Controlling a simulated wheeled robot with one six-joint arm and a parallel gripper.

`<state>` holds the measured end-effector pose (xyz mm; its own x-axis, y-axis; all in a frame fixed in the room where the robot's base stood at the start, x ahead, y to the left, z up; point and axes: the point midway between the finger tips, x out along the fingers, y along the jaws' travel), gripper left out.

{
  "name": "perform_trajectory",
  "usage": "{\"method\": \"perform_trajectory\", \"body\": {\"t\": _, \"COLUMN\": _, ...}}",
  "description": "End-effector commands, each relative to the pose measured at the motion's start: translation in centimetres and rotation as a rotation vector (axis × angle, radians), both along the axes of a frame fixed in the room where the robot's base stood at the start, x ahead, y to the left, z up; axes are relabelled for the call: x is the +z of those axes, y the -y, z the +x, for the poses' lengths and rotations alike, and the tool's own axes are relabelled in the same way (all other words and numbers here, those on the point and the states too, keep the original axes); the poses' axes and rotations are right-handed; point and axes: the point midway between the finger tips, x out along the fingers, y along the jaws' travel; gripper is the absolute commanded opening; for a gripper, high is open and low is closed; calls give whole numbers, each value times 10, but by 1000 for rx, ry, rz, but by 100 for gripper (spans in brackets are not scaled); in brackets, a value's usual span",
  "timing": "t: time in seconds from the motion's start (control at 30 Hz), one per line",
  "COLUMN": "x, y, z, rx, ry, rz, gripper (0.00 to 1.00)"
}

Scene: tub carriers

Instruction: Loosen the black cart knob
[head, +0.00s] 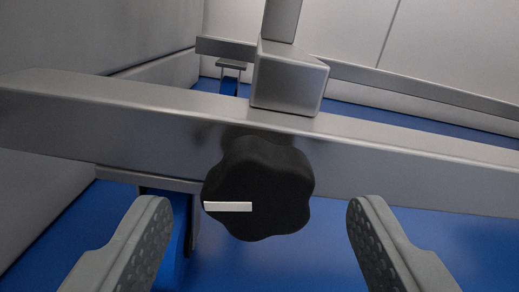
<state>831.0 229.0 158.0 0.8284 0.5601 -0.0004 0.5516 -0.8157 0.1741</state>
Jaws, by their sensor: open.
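The black cart knob (270,180) is in the middle of the head view, a lobed black knob on the front of a grey metal bar (120,125). A white mark on its face lies level, pointing to the left. My gripper (256,235) is open, with one grey ridged fingertip to the lower left of the knob and one to the lower right. Neither finger visibly touches the knob. How far the fingertips are from it in depth is hard to tell.
A square metal block with a post (288,78) stands on the bar above the knob. A thinner rail (420,92) runs behind. The floor (300,265) is blue. Grey-white walls stand at the left and back. A blue part (170,240) hangs below the bar, left of the knob.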

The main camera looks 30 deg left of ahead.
Motion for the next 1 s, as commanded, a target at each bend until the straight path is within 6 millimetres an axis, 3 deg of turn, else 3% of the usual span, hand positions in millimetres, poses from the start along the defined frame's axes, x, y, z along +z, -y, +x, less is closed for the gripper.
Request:
{"method": "perform_trajectory", "body": {"t": 0.2, "x": 0, "y": -11, "z": 16, "rx": 0, "ry": 0, "rz": 0, "gripper": 63}}
{"method": "perform_trajectory", "body": {"t": 0.57, "x": 0, "y": -13, "z": 19, "rx": 0, "ry": 0, "rz": 0, "gripper": 63}}
{"method": "perform_trajectory", "body": {"t": 0.8, "x": 0, "y": -13, "z": 19, "rx": 0, "ry": 0, "rz": 0, "gripper": 19}}
{"method": "perform_trajectory", "body": {"t": 1.0, "x": 0, "y": -13, "z": 19, "rx": 0, "ry": 6, "rz": -8, "gripper": 19}}
